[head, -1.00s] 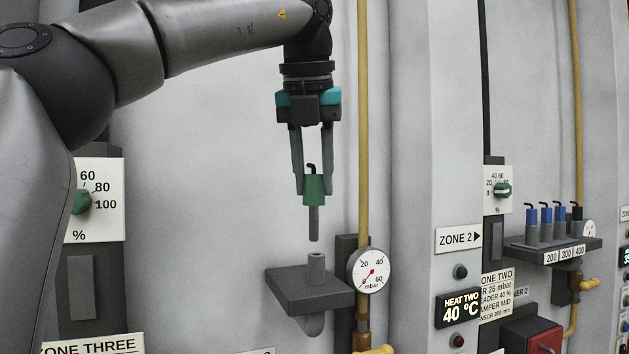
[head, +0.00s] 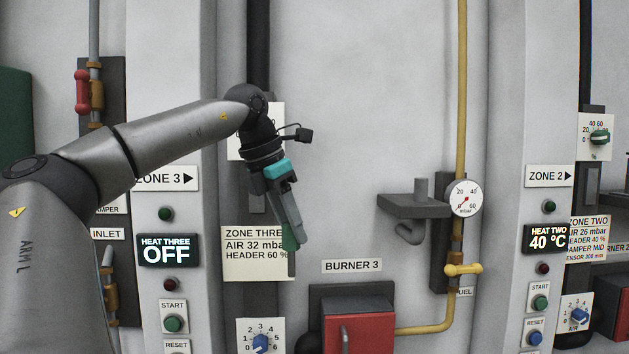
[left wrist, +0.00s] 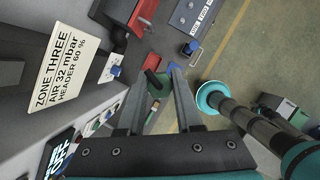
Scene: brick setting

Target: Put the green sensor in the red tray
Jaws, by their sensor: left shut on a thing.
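My left gripper (head: 290,222) is shut on the green sensor (head: 288,242), and its grey rod points down. The sensor hangs in front of the Zone Three label, left of the Burner 3 plate. In the left wrist view, the green sensor (left wrist: 153,88) sits between the fingers. A red surface (left wrist: 170,50) shows beyond the fingertips there, low down near the floor; it may be the red tray, but it is partly hidden by the sensor and fingers. No red tray shows clearly in the head view. My right gripper is not seen.
The grey bracket (head: 413,206) with its empty upright socket is on the wall at right. The burner box (head: 360,330) with a red front stands out below. A yellow pipe (head: 461,110) and a gauge (head: 465,198) are beside the bracket.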

